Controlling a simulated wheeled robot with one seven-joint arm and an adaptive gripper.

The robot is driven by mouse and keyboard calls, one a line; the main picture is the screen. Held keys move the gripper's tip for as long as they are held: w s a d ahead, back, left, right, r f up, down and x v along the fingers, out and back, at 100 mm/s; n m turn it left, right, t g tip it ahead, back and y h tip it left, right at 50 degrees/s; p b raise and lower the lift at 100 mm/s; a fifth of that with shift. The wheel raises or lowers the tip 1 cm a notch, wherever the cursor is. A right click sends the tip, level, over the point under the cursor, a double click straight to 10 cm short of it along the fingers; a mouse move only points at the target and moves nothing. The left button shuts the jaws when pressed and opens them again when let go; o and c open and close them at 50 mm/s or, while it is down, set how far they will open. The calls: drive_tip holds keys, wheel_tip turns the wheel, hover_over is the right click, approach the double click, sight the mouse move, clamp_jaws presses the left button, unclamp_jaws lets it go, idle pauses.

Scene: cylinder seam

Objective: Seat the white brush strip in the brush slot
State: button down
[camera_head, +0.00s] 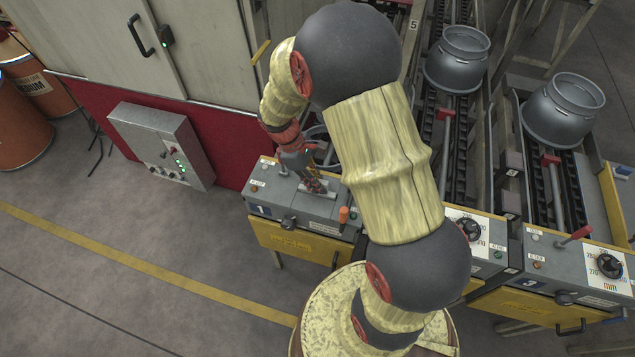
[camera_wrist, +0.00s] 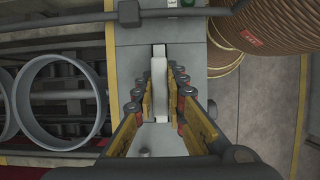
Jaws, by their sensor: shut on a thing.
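My gripper (camera_head: 313,184) is low over the top of the console marked 1 (camera_head: 262,196) in the head view. In the wrist view my gripper (camera_wrist: 157,80) has its fingers on both sides of the white brush strip (camera_wrist: 158,75), shut on it. The strip runs lengthwise between the fingers, above a narrow pale grey fitting on the console top. The strip and fingers hide most of that fitting, so I cannot tell whether the strip touches it or sits in a slot. In the head view the gripper mostly hides the strip.
An orange knob (camera_head: 343,214) stands on the same console, right of my gripper. Consoles with dials (camera_head: 468,229) and metal cylinders (camera_head: 457,58) are to the right. In the wrist view, a metal ring (camera_wrist: 57,103) is left and a brown ribbed drum (camera_wrist: 262,25) upper right.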

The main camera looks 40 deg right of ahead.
drive_tip(key=c, duration=1.8)
unclamp_jaws()
drive_tip(key=shift+f, duration=0.1)
drive_tip(key=p+v, duration=0.3)
drive_tip(key=v, duration=0.8)
drive_tip(key=s+a+r+m+t+y, duration=0.1)
drive_tip(key=s+a+r+m+t, duration=0.1)
drive_tip(key=s+r, duration=0.3)
drive_tip(key=s+a+r+m+t+y, duration=0.1)
drive_tip(key=s+a+r+m+t, duration=0.2)
drive_tip(key=r, duration=0.6)
drive_tip(key=s+a+r+m+t, duration=0.2)
drive_tip(key=s+a+r+t, duration=0.2)
drive_tip(key=s+r, duration=0.3)
drive_tip(key=shift+s+a+m+y, duration=0.2)
drive_tip(key=shift+s+m+y, duration=0.1)
drive_tip(key=shift+s+y, duration=0.1)
drive_tip(key=shift+w, duration=0.1)
wheel_tip(320, 180, down, 2)
drive_tip(key=shift+b, duration=1.15)
